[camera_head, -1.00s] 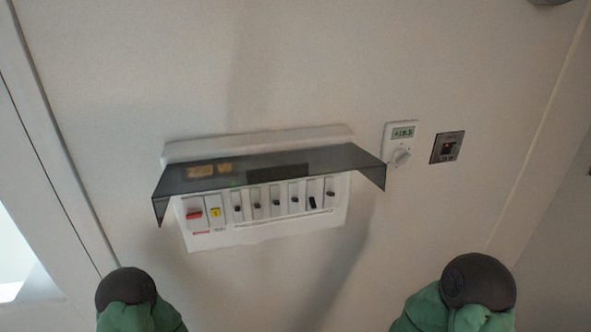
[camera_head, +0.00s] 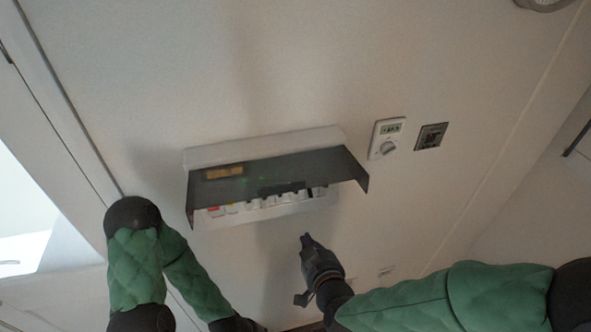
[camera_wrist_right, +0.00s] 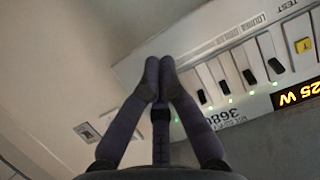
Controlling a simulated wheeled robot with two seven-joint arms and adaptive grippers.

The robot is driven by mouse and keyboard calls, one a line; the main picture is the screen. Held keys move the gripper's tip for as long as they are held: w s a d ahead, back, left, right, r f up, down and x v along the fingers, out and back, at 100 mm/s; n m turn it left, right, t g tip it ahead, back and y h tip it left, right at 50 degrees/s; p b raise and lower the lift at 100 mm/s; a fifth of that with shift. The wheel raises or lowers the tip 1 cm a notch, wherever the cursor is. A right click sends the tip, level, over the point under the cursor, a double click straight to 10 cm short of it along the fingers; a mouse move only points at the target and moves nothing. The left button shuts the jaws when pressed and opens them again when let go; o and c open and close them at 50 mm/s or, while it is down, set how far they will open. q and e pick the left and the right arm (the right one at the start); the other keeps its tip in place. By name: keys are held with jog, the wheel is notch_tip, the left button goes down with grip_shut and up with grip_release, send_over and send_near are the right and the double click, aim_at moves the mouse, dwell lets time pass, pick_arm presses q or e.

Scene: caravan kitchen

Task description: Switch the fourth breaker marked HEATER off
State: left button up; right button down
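The white breaker box (camera_head: 262,210) is on the wall with its smoked cover (camera_head: 275,172) swung up; the cover hides part of the row in the head view. In the right wrist view the breakers appear upside down, with black levers and green lights. Counting from the yellow test button (camera_wrist_right: 303,45), the fourth breaker (camera_wrist_right: 201,96) is just right of my fingers. I cannot read a HEATER label. My right gripper (camera_head: 307,238) is below the box in the head view; its fingertips (camera_wrist_right: 160,62) are together and empty. They hide the row's far end.
A thermostat (camera_head: 386,138) and a small switch plate (camera_head: 431,136) are on the wall right of the box. A lit display (camera_wrist_right: 298,95) is in the box. The raised cover overhangs the breakers. The wall below the box is mostly clear.

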pick_arm(q)
notch_tip(320, 180, up, 6)
jog(key=p, duration=0.4)
jog(key=shift+f, duration=0.2)
pick_arm(e)
notch_tip(320, 180, up, 13)
jog(key=s+t, duration=0.2)
jog(key=shift+s+a, duration=0.2)
jog(key=shift+a, duration=0.05)
jog(key=shift+w, duration=0.1)
pick_arm(q)
jog(key=shift+r+p, duration=0.2)
jog(key=shift+p, duration=0.2)
pick_arm(e)
jog(key=x, duration=1)
jog(key=shift+r, duration=0.3)
pick_arm(q)
jog(key=shift+f, duration=0.1)
pick_arm(e)
jog(key=shift+a, duration=0.1)
pick_arm(q)
notch_tip(320, 180, down, 2)
jog(key=shift+s+f+b, duration=0.1)
jog(key=shift+b, duration=1.05)
pick_arm(e)
jog(key=shift+f+t+y, duration=0.15)
jog(key=shift+t+y, duration=0.15)
jog(key=shift+t, duration=0.2)
